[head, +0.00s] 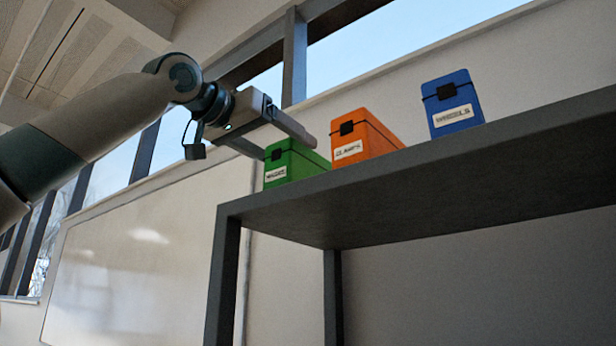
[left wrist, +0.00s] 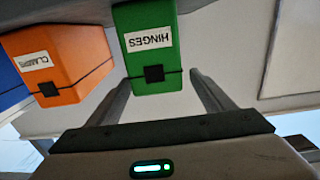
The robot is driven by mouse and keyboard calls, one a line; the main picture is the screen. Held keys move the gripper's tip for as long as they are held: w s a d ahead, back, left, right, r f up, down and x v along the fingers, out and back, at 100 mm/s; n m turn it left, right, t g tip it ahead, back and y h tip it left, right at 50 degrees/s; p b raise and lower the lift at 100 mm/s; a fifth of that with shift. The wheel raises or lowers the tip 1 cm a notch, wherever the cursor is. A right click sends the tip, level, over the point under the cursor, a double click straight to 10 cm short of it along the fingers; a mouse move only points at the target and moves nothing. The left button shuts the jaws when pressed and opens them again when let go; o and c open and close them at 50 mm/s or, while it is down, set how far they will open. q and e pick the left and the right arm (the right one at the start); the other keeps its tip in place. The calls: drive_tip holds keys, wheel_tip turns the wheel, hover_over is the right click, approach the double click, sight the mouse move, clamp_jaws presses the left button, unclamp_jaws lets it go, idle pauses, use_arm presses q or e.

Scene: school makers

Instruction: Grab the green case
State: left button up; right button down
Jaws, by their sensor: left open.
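The green case (head: 294,163) stands on the dark shelf (head: 420,165), at its left end. It has a black clasp and a white label, which reads "HINGES" upside down in the left wrist view (left wrist: 149,58). My left gripper (head: 287,147) is open and empty, above and at the left of the case in the head view. In the left wrist view its two fingers (left wrist: 160,82) point toward the case, one on each side of its near end in the picture. I cannot tell whether a finger touches it. My right gripper is not in view.
An orange case (head: 364,137) stands just right of the green one, close to a finger in the left wrist view (left wrist: 70,60). A blue case (head: 453,102) stands farther right. The shelf's left end and front edge are near my arm. A wall with windows is behind.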

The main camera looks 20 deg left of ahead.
use_arm(q)
drive_tip(key=shift+p+x, duration=0.3)
drive_tip(key=shift+x, duration=1.1)
drive_tip(key=shift+w+d+p, duration=0.2)
drive_tip(key=shift+w+p, duration=0.2)
drive_tip(key=shift+w, duration=0.05)
drive_tip(key=p+x, duration=0.1)
drive_tip(key=x, duration=0.2)
drive_tip(key=shift+w+d+p, duration=0.1)
drive_tip(key=shift+d+p, duration=0.05)
drive_tip(key=shift+p, duration=0.25)
drive_tip(key=shift+w+d+f, duration=0.1)
drive_tip(key=shift+w+d, duration=0.05)
drive_tip(key=shift+w, duration=0.3)
drive_tip(key=shift+s, duration=0.1)
